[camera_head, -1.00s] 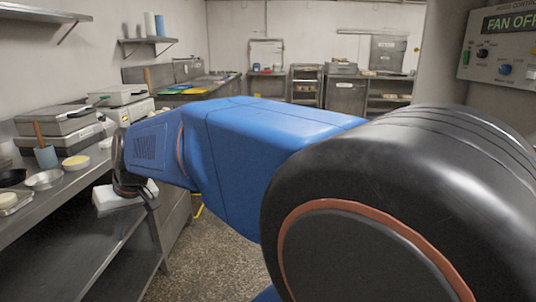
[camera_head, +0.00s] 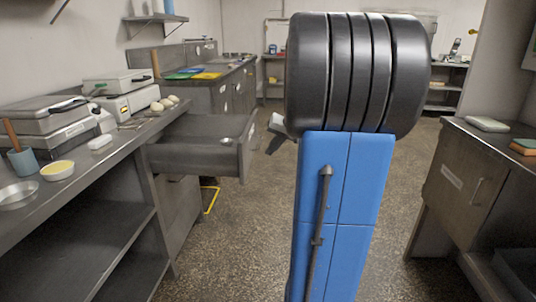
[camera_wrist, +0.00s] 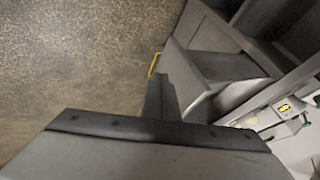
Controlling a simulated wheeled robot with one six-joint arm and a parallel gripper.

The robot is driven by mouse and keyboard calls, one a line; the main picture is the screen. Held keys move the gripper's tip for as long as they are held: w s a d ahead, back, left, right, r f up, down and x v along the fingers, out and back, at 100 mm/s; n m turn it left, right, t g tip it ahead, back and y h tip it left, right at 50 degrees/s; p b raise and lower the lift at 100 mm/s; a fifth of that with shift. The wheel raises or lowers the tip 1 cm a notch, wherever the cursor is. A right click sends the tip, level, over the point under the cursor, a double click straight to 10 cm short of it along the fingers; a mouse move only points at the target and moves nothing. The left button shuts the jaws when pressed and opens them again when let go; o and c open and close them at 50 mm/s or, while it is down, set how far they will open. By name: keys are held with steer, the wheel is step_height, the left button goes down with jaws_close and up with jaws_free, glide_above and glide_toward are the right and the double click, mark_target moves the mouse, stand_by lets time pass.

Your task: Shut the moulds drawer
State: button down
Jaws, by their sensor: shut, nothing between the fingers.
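The moulds drawer (camera_head: 202,153) is pulled out from under the left counter in the head view. Its front panel (camera_head: 247,150) faces the aisle, and a small light item lies inside near the front. In the wrist view the open drawer (camera_wrist: 227,68) shows right of centre. My gripper (camera_head: 277,136) is just right of the drawer front, partly hidden behind my arm. It is shut and empty. In the wrist view the closed fingers (camera_wrist: 159,95) point towards the drawer side. I cannot tell whether they touch the front panel.
The left counter (camera_head: 112,153) holds waffle irons (camera_head: 122,95), a blue cup (camera_head: 22,162), a bowl (camera_head: 57,171) and pale round pieces. A right-hand counter (camera_head: 470,135) borders the aisle.

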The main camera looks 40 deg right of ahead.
mark_target(162, 161)
steer(key=shift+w+a+f, duration=0.5)
steer(key=shift+w+f, duration=0.75)
steer(key=shift+w, duration=0.2)
steer(key=shift+w+a+f, duration=0.5)
steer(key=shift+w+f, duration=0.75)
steer(key=shift+w, duration=0.2)
steer(key=shift+w+a+f, duration=0.5)
steer(key=shift+w+f, duration=0.75)
steer(key=shift+w, duration=0.2)
steer(key=w+a, duration=0.8)
steer(key=w, duration=0.1)
steer(key=w+a, duration=0.8)
steer(key=w, duration=0.1)
steer(key=w+a, duration=0.8)
steer(key=w, duration=0.2)
steer(key=shift+w, duration=0.1)
